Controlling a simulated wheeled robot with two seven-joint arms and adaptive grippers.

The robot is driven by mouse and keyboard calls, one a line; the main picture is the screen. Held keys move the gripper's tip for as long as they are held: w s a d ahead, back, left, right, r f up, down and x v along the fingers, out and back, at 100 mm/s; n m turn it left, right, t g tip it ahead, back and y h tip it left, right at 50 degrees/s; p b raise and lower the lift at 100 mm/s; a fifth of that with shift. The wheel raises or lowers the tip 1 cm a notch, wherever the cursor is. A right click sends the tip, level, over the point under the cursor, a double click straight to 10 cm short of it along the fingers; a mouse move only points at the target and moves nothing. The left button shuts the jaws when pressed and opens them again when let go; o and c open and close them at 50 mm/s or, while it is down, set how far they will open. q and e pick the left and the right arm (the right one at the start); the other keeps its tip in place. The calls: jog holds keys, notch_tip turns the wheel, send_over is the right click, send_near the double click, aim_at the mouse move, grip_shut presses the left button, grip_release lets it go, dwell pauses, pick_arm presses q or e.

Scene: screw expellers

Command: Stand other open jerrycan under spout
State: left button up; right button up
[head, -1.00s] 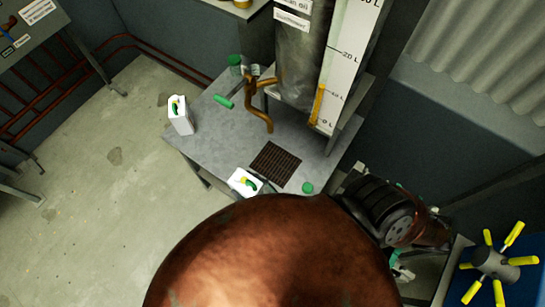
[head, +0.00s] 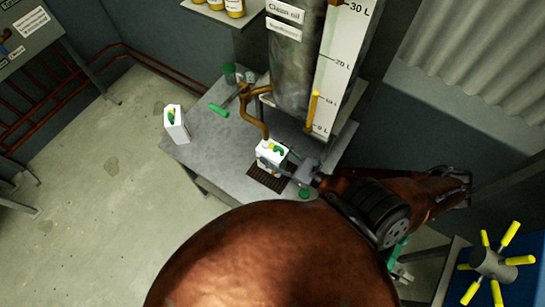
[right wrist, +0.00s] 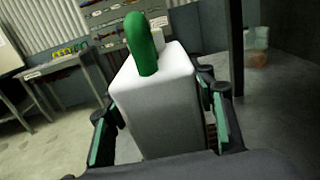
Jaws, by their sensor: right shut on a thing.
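In the right wrist view the jerrycan (right wrist: 158,105) fills the space between two green-padded fingers (right wrist: 162,130) and looks upright. It is at the back of the dark grate (head: 264,181), with the brown spout's (head: 264,126) lower end at its top rear edge. I cannot tell whether its base touches the grate. The other white jerrycan (head: 178,128) stands at the table's left corner. My left gripper is not in view.
The table's left middle is clear.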

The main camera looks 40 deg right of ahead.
jog(key=shift+f, duration=1.65)
jog(key=shift+f+b, duration=0.2)
jog(key=shift+b, duration=0.1)
jog(key=o, duration=1.8)
jog(key=shift+r, duration=0.1)
jog(key=shift+s, duration=0.2)
jog(key=v, duration=1.1)
jog(key=shift+s+p, duration=0.3)
jog(key=shift+d, duration=0.15)
